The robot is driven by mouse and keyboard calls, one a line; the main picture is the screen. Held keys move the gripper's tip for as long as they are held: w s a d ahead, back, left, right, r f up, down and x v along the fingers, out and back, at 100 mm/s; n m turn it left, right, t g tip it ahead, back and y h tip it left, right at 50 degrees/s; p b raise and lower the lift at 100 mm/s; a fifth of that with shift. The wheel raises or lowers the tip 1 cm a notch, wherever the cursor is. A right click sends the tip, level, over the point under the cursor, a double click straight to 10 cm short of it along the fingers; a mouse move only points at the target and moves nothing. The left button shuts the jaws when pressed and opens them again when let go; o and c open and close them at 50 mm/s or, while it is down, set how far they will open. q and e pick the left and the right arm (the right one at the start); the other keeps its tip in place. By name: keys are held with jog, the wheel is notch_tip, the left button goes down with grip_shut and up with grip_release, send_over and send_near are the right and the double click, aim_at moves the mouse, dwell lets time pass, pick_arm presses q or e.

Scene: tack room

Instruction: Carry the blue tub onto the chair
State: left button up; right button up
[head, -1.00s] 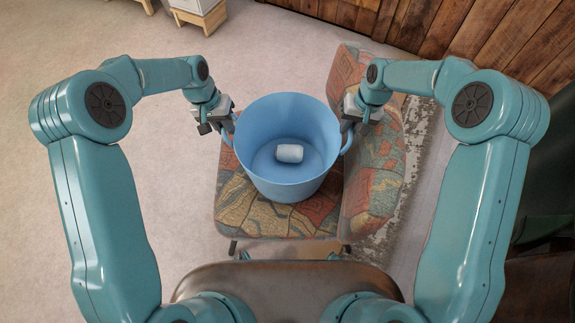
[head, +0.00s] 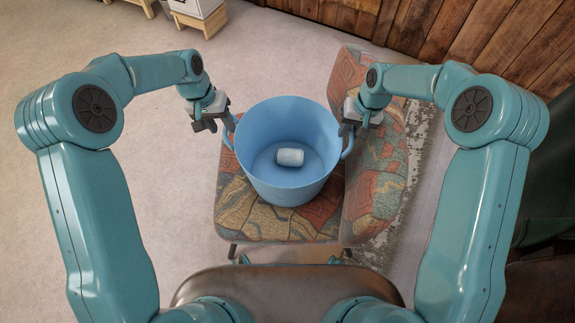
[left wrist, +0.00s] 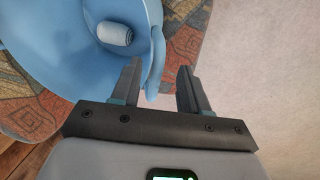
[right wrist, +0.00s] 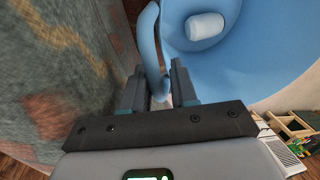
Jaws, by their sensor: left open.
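The blue tub (head: 285,188) stands upright on the patterned seat of the chair (head: 243,212). A small white cylinder (head: 290,157) lies on its side inside, and also shows in the left wrist view (left wrist: 114,34) and right wrist view (right wrist: 205,26). My left gripper (head: 219,123) is open at the tub's left handle (left wrist: 156,68), which stands between its spread fingers, nearer one of them. My right gripper (head: 348,128) is at the right handle (right wrist: 150,55). Its fingers look apart, with the handle's lower end between them.
The chair's patterned backrest (head: 379,165) rises right of the tub, close to my right gripper. A plank wall (head: 420,28) stands at the back right. A white cabinet (head: 198,12) stands at the back left. The pale floor at left is clear.

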jog(key=shift+s+d+f, duration=0.2)
jog(key=shift+w+d+r, duration=0.1)
jog(key=shift+w+r, duration=0.05)
jog(key=shift+r, duration=0.2)
jog(key=r, duration=0.6)
jog(key=shift+d, duration=0.4)
pick_arm(q)
jog(key=r, duration=0.5)
jog(key=shift+w+a, duration=0.1)
jog(key=shift+a, duration=0.3)
pick_arm(e)
jog(key=shift+d+r, duration=0.1)
jog(key=shift+r, duration=0.65)
pick_arm(q)
jog(key=shift+a+f, duration=0.1)
